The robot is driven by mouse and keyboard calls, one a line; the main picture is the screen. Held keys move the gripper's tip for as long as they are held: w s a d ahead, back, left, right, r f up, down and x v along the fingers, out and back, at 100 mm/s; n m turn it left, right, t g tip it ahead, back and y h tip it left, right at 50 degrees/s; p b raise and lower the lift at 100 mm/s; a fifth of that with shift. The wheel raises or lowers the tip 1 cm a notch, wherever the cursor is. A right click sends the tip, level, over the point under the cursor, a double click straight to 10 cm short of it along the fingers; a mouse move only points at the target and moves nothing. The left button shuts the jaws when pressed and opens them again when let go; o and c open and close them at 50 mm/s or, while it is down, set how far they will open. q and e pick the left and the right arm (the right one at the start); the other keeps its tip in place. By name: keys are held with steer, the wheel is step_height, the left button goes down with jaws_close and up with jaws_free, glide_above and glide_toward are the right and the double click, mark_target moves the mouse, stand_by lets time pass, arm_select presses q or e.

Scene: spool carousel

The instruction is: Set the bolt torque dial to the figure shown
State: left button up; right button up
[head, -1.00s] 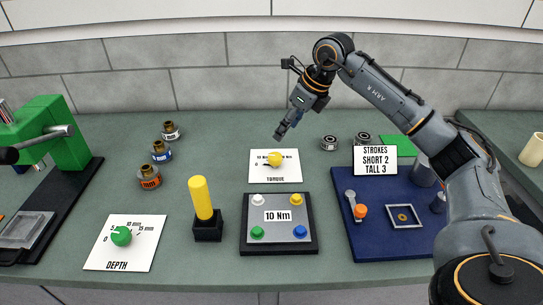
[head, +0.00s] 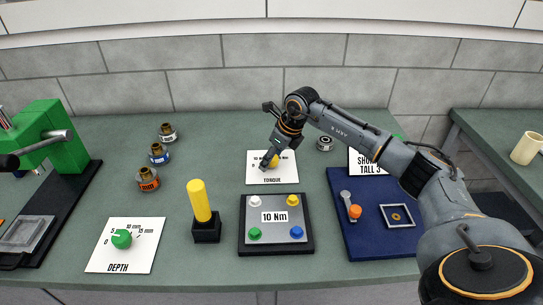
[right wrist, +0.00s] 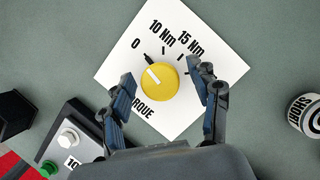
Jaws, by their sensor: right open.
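The yellow torque dial (right wrist: 160,84) sits on a white card (head: 260,174) marked 0, 10 Nm and 15 Nm. In the right wrist view its white pointer line is turned to the upper left, towards the tick by 0. The bolt plate (head: 283,220), with white, yellow, green and blue bolts at its corners, bears a label reading 10 Nm (head: 274,217). My right gripper (right wrist: 163,85) is open, its fingers to the left and right of the dial with visible gaps. In the head view the gripper (head: 265,163) partly covers the dial. My left gripper is not in view.
A yellow-handled tool in a black block (head: 207,230) stands left of the plate. A depth dial card (head: 125,255), several spools (head: 158,153) and a green press (head: 50,140) are further left. A blue tray (head: 375,238) lies right, partly behind my arm.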

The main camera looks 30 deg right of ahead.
steer(key=shift+f, duration=0.1)
steer(key=c, duration=1.2)
steer(key=shift+o, duration=0.2)
steer(key=shift+m, duration=0.4)
steer(key=m+h, duration=0.1)
steer(key=m, duration=0.1)
steer(key=shift+m+t+b, duration=0.3)
steer(key=shift+m, duration=0.1)
steer(key=shift+m+h+b, duration=0.65)
steer(key=shift+m+h, duration=0.35)
steer(key=shift+m, duration=1.1)
